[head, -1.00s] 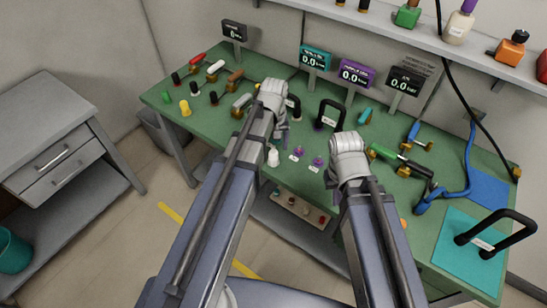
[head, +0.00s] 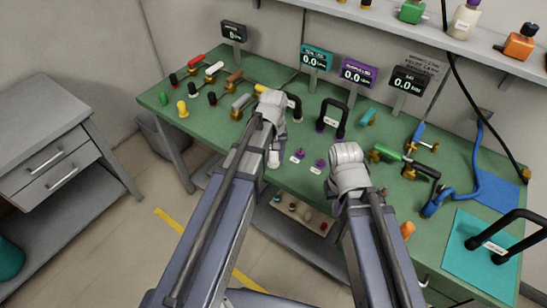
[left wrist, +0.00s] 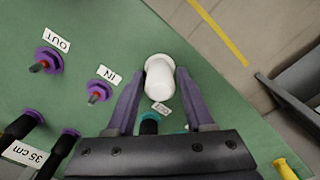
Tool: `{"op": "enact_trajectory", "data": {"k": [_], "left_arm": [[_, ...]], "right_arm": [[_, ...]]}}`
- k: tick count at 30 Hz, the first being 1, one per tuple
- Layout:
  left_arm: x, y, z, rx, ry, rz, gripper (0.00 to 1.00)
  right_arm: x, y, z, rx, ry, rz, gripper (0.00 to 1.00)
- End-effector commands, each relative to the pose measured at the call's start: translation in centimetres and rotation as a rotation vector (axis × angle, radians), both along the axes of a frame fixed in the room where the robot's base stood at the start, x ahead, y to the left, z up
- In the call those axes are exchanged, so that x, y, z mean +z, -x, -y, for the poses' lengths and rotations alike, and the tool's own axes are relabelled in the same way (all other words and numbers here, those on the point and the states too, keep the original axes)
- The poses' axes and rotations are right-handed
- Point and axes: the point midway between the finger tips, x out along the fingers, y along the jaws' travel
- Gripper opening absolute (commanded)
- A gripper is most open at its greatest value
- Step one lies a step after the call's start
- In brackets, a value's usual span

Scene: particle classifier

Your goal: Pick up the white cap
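The white cap (left wrist: 160,86) lies between the two fingers of my left gripper (left wrist: 162,80) in the left wrist view. The fingers are apart and stand on both sides of it, with very little room; I cannot tell whether they touch it. In the head view the cap (head: 273,160) shows below my left wrist, near the front edge of the green table (head: 225,135). The left fingers (head: 274,140) are mostly hidden there by my wrist. My right gripper (head: 345,190) is over the table's front part, its fingers hidden behind the wrist.
Purple ports (left wrist: 98,91) labelled IN and OUT are left of the left gripper in its wrist view. A teal part (left wrist: 149,123) is under the gripper. A yellow cap (left wrist: 285,169) is at lower right. A black handle (head: 331,117) stands behind.

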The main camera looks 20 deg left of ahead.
Motion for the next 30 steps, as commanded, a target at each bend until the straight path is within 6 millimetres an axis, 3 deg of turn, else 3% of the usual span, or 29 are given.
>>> {"op": "enact_trajectory", "data": {"k": [2, 13, 23, 30], "left_arm": [[0.0, 0.0, 0.0, 0.0, 0.0, 0.0, 0.42], [0.0, 0.0, 0.0, 0.0, 0.0, 0.0, 0.01], [0.1, 0.0, 0.0, 0.0, 0.0, 0.0, 0.0], [1.4, 0.0, 0.0, 0.0, 0.0, 0.0, 0.0]], "right_arm": [[0.0, 0.0, 0.0, 0.0, 0.0, 0.0, 0.0], [0.0, 0.0, 0.0, 0.0, 0.0, 0.0, 0.0], [0.1, 0.0, 0.0, 0.0, 0.0, 0.0, 0.0], [1.4, 0.0, 0.0, 0.0, 0.0, 0.0, 0.0]]}}
